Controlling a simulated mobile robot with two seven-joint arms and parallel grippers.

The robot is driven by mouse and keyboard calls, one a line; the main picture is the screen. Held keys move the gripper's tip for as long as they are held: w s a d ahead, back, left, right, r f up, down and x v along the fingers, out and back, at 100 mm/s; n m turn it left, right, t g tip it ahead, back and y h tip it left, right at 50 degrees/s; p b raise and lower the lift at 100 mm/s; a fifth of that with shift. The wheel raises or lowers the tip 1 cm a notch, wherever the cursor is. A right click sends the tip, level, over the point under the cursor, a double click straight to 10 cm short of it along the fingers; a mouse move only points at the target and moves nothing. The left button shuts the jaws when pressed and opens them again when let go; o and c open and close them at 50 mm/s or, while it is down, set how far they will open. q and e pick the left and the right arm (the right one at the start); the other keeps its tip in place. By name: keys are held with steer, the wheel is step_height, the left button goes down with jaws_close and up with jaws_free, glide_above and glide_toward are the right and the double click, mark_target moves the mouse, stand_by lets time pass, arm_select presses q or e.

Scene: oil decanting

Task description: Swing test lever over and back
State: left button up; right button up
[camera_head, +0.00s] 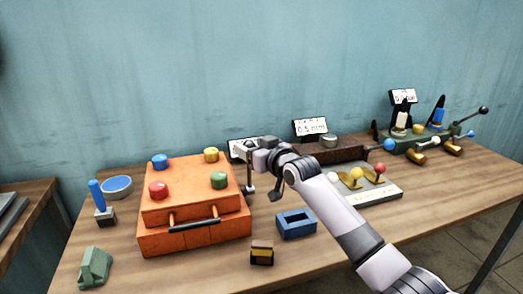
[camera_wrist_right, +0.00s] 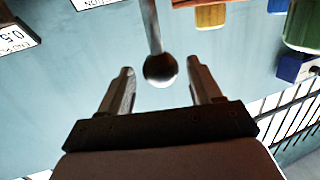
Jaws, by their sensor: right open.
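In the right wrist view, a lever with a thin grey rod and a dark round knob (camera_wrist_right: 160,70) comes in from the top edge. Its knob sits between the tips of my open right gripper (camera_wrist_right: 161,76), with a gap on both sides. I cannot tell the knob's depth relative to the fingertips. In the head view my right gripper (camera_head: 256,158) is behind the right side of the orange case (camera_head: 190,238), in front of a small white sign (camera_head: 236,148). The arm and gripper hide most of what is there. My left gripper is not in view.
Red, blue, yellow and green knobs top the orange case. A blue block (camera_head: 296,224) and a yellow-black block (camera_head: 262,252) lie in front. A panel with coloured ball levers (camera_head: 380,196) and a green rig (camera_head: 425,143) stand to the right. The table's (camera_head: 450,190) right front is clear.

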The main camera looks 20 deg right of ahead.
steer(key=shift+v, duration=2.45)
steer(key=shift+r, duration=0.1)
